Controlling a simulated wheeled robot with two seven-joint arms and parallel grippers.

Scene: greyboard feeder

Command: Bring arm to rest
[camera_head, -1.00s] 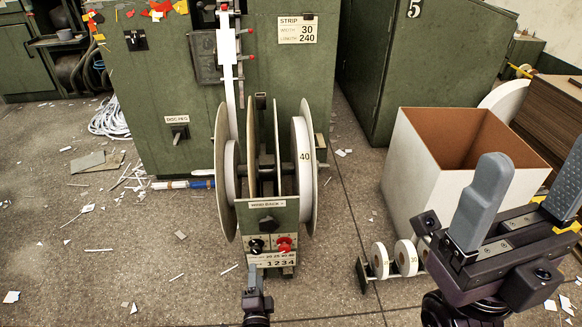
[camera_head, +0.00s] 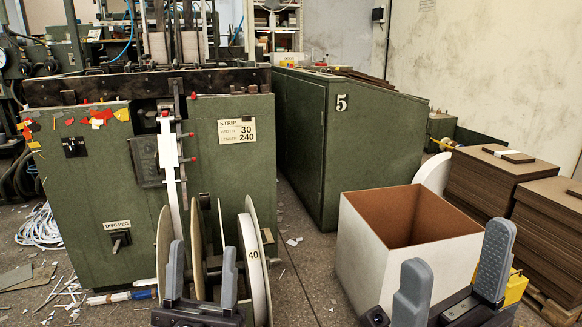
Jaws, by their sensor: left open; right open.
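My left gripper (camera_head: 203,272) is at the bottom, left of the middle. Its two grey fingers stand upright and apart, with nothing between them, in front of the reel stand. My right gripper (camera_head: 453,272) is at the bottom right, its grey fingers wide apart and empty, in front of the open white box (camera_head: 362,255). Both wrists are cut off by the lower edge. The lower part of the reel stand is hidden or out of view.
The green feeder machine (camera_head: 95,190) stands behind the reels, with a white strip (camera_head: 169,150) hanging down. A green cabinet marked 5 (camera_head: 345,150) is right of it. Stacks of brown board (camera_head: 490,185) stand at the right. Paper scraps litter the floor.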

